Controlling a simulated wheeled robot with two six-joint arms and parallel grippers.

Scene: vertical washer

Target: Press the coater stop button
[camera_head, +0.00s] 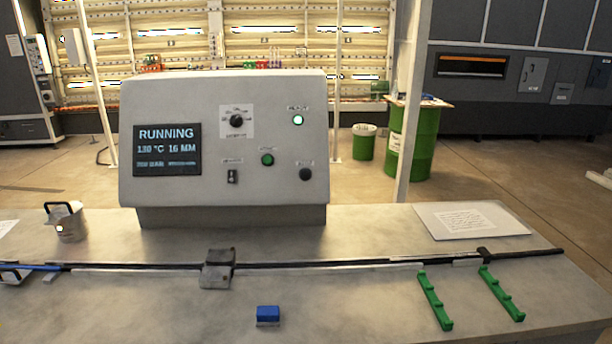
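A grey control panel (224,190) stands at the back of the bench. Its screen (167,150) reads RUNNING, 130 °C, 16 MM. A dark round button (305,174) is at the panel's lower right, and a green round button (267,159) is left of it. A black rotary knob (236,121) is above, and a small switch (232,176) is below. A pale lit lamp (297,119) is at upper right. The small labels are too blurred to read, so I cannot tell which button is marked stop. Neither of my grippers shows.
A long dark rod (340,263) runs across the bench through a grey block (218,268). A blue block (268,315) and green notched holders (435,301) lie in front. A metal jug (66,222) stands left, a paper sheet (470,221) right.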

